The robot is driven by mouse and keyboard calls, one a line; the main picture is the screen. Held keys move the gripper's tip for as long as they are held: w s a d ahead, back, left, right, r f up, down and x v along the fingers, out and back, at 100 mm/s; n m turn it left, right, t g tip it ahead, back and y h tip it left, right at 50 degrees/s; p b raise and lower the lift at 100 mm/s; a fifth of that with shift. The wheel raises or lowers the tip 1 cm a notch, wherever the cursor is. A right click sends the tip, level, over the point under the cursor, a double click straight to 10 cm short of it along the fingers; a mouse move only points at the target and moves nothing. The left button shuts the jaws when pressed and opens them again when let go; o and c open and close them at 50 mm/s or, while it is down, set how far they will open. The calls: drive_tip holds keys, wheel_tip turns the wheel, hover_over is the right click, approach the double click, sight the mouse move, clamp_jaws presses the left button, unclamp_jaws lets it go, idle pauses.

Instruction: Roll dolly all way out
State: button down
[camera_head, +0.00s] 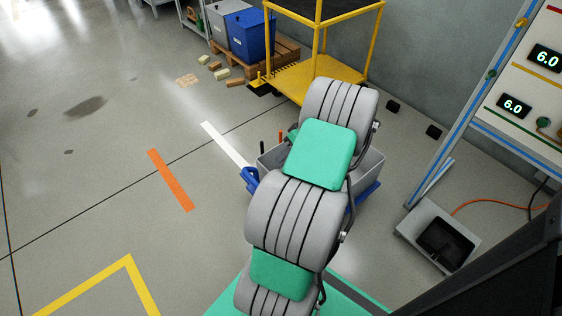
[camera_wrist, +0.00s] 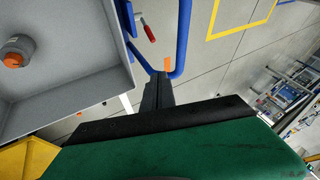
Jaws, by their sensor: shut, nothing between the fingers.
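The only wheeled-looking low carrier near my arm is a grey bin (camera_head: 370,163) with blue parts (camera_head: 250,180); I take it to be the dolly. My arm hides much of it in the head view. In the wrist view the grey bin (camera_wrist: 75,50) fills the upper left, with a blue tubular handle (camera_wrist: 183,35) beside it. My gripper (camera_wrist: 158,78) is shut and empty, its black fingertips overlapping the bend of the blue handle in the picture. I cannot tell whether they touch it. My gripper is hidden behind my arm in the head view.
A yellow cart (camera_head: 300,82) stands behind the bin, near the wall. Blue container (camera_head: 250,33) sits on a pallet. A panel stand (camera_head: 480,120) and a grey box (camera_head: 437,235) are at right. Open floor with an orange stripe (camera_head: 170,180) lies to the left.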

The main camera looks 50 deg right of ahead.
drive_tip(key=w+a+f+b, duration=0.3)
drive_tip(key=a+f, duration=0.3)
drive_tip(key=shift+w+b, duration=0.35)
